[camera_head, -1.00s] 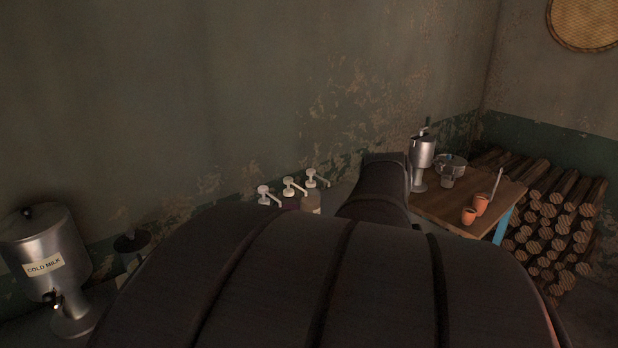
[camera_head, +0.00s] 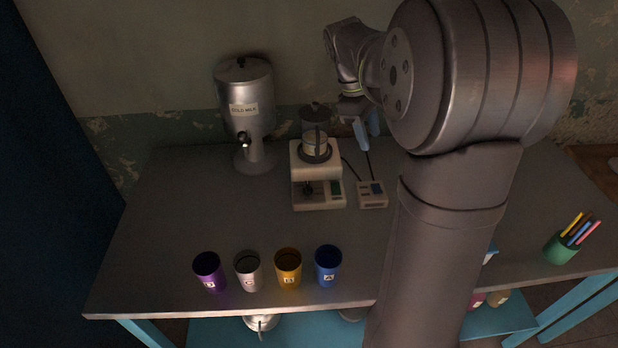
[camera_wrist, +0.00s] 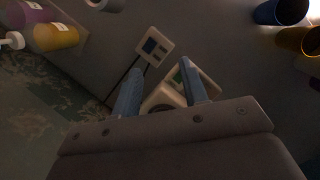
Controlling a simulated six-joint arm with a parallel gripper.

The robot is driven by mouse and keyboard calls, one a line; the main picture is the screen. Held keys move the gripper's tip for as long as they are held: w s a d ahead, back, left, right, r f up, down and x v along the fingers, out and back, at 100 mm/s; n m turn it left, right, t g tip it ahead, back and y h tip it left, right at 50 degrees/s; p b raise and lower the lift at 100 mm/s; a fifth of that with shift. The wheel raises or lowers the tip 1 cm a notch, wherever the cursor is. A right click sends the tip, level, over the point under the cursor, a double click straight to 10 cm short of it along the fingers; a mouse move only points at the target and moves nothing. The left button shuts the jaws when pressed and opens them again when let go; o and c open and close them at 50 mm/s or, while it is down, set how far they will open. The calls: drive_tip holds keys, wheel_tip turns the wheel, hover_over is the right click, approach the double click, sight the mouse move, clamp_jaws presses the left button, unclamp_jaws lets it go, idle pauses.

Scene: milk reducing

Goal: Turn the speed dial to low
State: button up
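A white countertop machine (camera_head: 303,160) with a glass jar (camera_head: 316,146) on top stands on the grey table. A dark round knob (camera_head: 308,187), perhaps the speed dial, shows on its lower front; its setting is too small to read. My gripper (camera_head: 362,130), with blue fingers, is above and to the right of the machine, touching nothing that I can make out. In the wrist view my gripper (camera_wrist: 160,82) has its fingers apart, with part of the white machine (camera_wrist: 163,98) showing beyond and between them. The knob is not clear there.
A small white control box (camera_head: 372,200) lies right of the machine and also shows in the wrist view (camera_wrist: 153,40). A cold milk dispenser (camera_head: 246,112) stands at left. Several lettered cups, including a blue one (camera_head: 328,265), line the front.

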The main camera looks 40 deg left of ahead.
drive_tip(key=s+a+f+n, duration=0.1)
drive_tip(key=s+a+n, duration=0.25)
drive_tip(key=a, duration=0.55)
drive_tip(key=n+t, duration=0.2)
drive_tip(key=n, duration=0.2)
approach(307, 184)
drive_tip(key=x, duration=0.8)
drive_tip(key=shift+s+d, duration=0.1)
drive_tip(key=shift+d, duration=0.05)
drive_tip(key=c, duration=0.7)
drive_tip(key=shift+g, duration=0.3)
drive_tip(key=shift+w+m+g+h, duration=0.15)
drive_tip(key=shift+m+g, duration=0.3)
drive_tip(key=shift+m, duration=0.95)
drive_tip(key=shift+w+m+g+h, duration=0.1)
drive_tip(key=shift+m+g+h, duration=0.25)
drive_tip(key=shift+m, duration=1)
drive_tip(key=shift+a, duration=0.2)
